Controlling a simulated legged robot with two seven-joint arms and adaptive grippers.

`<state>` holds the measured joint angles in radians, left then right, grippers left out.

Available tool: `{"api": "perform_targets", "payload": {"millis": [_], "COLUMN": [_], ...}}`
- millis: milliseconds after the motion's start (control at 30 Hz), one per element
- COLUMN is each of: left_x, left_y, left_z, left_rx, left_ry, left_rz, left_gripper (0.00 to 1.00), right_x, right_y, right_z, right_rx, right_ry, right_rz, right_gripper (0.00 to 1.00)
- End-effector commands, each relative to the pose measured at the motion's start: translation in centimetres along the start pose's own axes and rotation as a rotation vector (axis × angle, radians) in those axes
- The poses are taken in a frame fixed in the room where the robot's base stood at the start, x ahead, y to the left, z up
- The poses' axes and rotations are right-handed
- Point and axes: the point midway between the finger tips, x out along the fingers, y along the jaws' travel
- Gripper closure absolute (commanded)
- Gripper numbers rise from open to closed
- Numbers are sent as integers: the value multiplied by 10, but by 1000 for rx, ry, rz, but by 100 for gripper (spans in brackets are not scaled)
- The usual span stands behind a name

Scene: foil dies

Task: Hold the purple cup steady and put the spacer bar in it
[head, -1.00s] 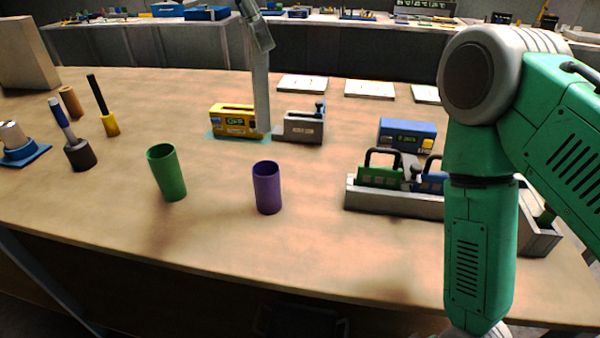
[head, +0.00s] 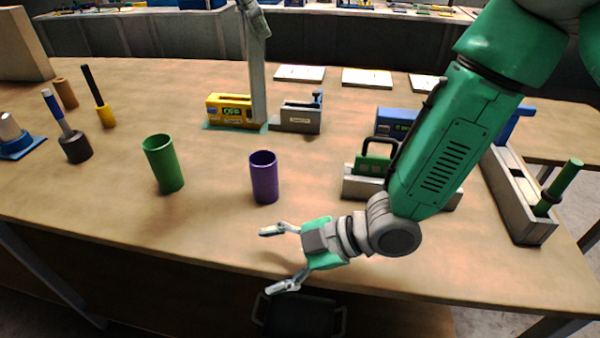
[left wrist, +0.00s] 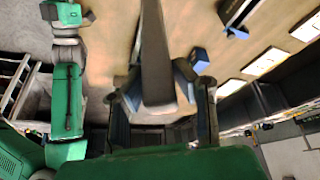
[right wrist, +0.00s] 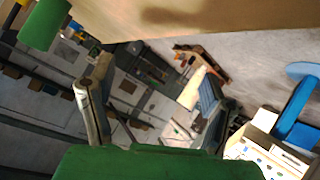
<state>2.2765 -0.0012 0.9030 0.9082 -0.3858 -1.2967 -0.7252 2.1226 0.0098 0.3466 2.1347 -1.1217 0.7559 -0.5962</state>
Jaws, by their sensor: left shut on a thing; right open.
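The purple cup (head: 264,180) stands upright on the table in the head view, with its open mouth up. The long grey spacer bar (head: 258,80) hangs nearly upright behind the cup. My left gripper (head: 256,18) is shut on its upper part at the top edge, only partly in view. The left wrist view shows the bar (left wrist: 155,45) between my left fingers (left wrist: 168,98). My right gripper (head: 275,259) is open and empty at the table's front edge, nearer than the cup and apart from it. I cannot make out the purple cup in either wrist view.
A green cup (head: 165,165) stands left of the purple one. A yellow device (head: 230,108) and a grey block (head: 297,117) are behind it. A grey holder (head: 357,186) is at the right, partly behind my right arm. The table around the purple cup is clear.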

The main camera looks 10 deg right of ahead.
Motion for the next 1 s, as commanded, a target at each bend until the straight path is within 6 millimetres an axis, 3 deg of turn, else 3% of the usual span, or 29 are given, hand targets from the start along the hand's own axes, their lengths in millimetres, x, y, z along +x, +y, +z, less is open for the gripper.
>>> {"api": "perform_targets", "payload": {"millis": [33, 133, 200, 333, 567, 1000], "left_x": [-1, -2, -2, -2, -2, -2], "left_y": [0, 0, 0, 0, 0, 0], "left_z": [0, 0, 0, 0, 0, 0], "left_rx": [0, 0, 0, 0, 0, 0], "left_ry": [2, 2, 2, 3, 2, 2], "left_rz": [-2, -2, -2, -2, -2, -2], "left_gripper": [100, 100, 100, 100, 100, 100], "right_x": [-6, -20, -31, -48, -55, 13], "right_y": [26, 74, 101, 135, 157, 188], "right_z": [6, 19, 27, 38, 47, 55], "right_rx": [92, 288, 408, 568, 668, 666], "right_ry": [-8, -12, -4, 18, 39, 38], "right_rz": [72, 208, 289, 397, 460, 459], "right_gripper": [28, 28, 28, 28, 28, 28]}}
